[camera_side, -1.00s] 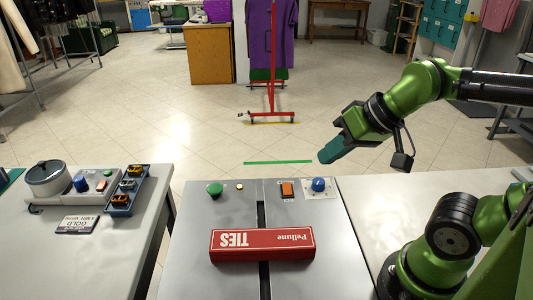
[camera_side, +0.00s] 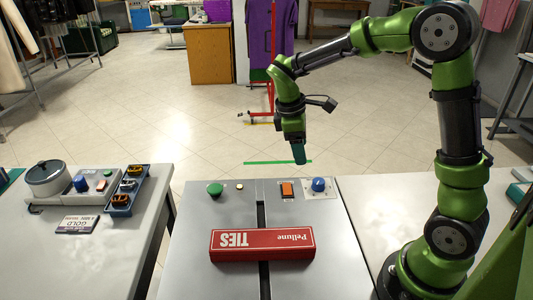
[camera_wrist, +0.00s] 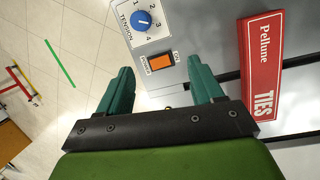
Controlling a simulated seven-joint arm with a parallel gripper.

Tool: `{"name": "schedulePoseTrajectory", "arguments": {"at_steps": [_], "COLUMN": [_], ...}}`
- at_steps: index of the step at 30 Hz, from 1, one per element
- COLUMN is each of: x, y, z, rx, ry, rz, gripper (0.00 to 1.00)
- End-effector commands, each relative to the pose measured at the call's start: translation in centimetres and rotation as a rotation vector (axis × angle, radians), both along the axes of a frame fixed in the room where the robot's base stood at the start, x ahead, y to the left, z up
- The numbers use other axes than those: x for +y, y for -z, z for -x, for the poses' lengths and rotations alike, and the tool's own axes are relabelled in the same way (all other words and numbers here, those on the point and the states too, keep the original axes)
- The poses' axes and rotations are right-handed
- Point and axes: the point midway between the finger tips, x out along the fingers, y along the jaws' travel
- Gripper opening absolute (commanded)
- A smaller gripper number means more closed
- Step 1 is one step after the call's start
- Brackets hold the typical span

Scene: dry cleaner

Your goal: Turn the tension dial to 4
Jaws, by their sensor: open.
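The tension dial is a blue round knob (camera_side: 318,185) on a pale plate at the far right corner of the grey counter. In the wrist view the knob (camera_wrist: 142,20) is at the top, with TENSION and the numbers 1 to 4 printed around it. I cannot tell for sure which number it points to. My gripper (camera_side: 299,158) hangs pointing down above the counter's far edge, a little left of the dial and apart from it. In the wrist view my gripper (camera_wrist: 160,68) has its two teal fingers spread, with nothing between them.
An orange switch (camera_side: 287,190) sits just left of the dial. A green button (camera_side: 215,190) is farther left. A red TIES box (camera_side: 262,245) lies across the counter's dark slot. A side table (camera_side: 110,240) at left holds a pot (camera_side: 47,178).

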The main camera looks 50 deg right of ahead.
Motion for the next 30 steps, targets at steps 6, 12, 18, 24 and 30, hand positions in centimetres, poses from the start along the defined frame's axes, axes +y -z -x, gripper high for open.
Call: {"name": "schedulePoseTrajectory", "arguments": {"at_steps": [6,12,18,24,30], "x": [-2.4,-2.6,-3.6,-5.1,-6.5], "y": [-1.1,-0.7,2.2,6.3,10.3], "z": [-1.8,-1.3,-0.7,0.2,1.1], "rx": [0.164,0.206,0.207,0.208,0.207], "ry": [-0.324,-0.400,-0.399,-0.397,-0.397], "rz": [0.063,0.049,0.046,0.046,0.046], "gripper": [0.66,0.66,0.66,0.66,0.66]}}
